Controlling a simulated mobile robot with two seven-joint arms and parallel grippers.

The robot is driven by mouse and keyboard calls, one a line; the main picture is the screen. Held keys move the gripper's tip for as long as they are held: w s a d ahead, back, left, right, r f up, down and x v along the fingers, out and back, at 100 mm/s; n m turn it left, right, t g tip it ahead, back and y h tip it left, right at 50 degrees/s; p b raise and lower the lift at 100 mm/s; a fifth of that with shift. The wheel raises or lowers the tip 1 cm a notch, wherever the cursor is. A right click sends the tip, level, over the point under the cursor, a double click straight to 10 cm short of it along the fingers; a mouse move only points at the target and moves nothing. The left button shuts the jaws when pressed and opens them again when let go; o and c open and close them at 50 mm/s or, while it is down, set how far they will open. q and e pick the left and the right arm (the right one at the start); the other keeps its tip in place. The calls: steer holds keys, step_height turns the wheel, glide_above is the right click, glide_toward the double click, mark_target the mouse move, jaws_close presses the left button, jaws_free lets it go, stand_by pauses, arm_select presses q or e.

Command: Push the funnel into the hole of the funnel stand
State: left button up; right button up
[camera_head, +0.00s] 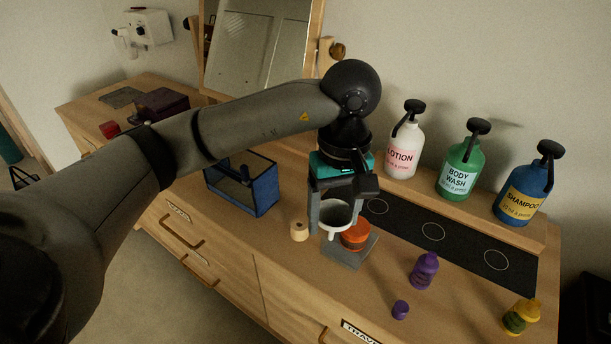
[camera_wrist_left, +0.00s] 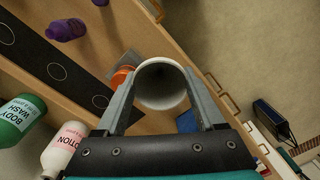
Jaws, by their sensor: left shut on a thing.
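My left gripper (camera_head: 335,208) is shut on a white funnel (camera_head: 335,231), whose round open mouth faces up. In the left wrist view the fingers of my left gripper (camera_wrist_left: 162,82) press on both sides of the funnel (camera_wrist_left: 161,103). The grey funnel stand (camera_head: 346,258) lies on the counter below, its base partly hidden by the funnel. In the wrist view a bit of the grey stand (camera_wrist_left: 122,57) shows past the funnel. I cannot see the hole or tell whether the funnel touches the stand. My right gripper is out of view.
An orange round object (camera_head: 355,237) is at the stand, right beside the funnel. A small tan piece (camera_head: 299,231) stands left. A blue-framed box (camera_head: 241,187) is farther left. A purple bottle (camera_head: 424,270) and purple cap (camera_head: 400,310) stand right. Pump bottles line the back ledge.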

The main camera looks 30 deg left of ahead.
arm_select(q)
steer(key=w+a+f+n+p, duration=0.2)
steer(key=a+n, duration=0.3)
steer(key=n, duration=1.3)
steer(key=w+a+f+n+p, duration=0.1)
steer(key=w+a+n+p, duration=0.3)
steer(key=n, duration=1.3)
steer(key=shift+w+a+f+n+t+p, duration=0.35)
steer(key=shift+w+a, duration=0.35)
steer(key=shift+a, duration=0.45)
step_height(320, 180, down, 6)
steer(key=b, duration=0.3)
steer(key=shift+r, duration=0.2)
steer(key=shift+f+b, duration=0.45)
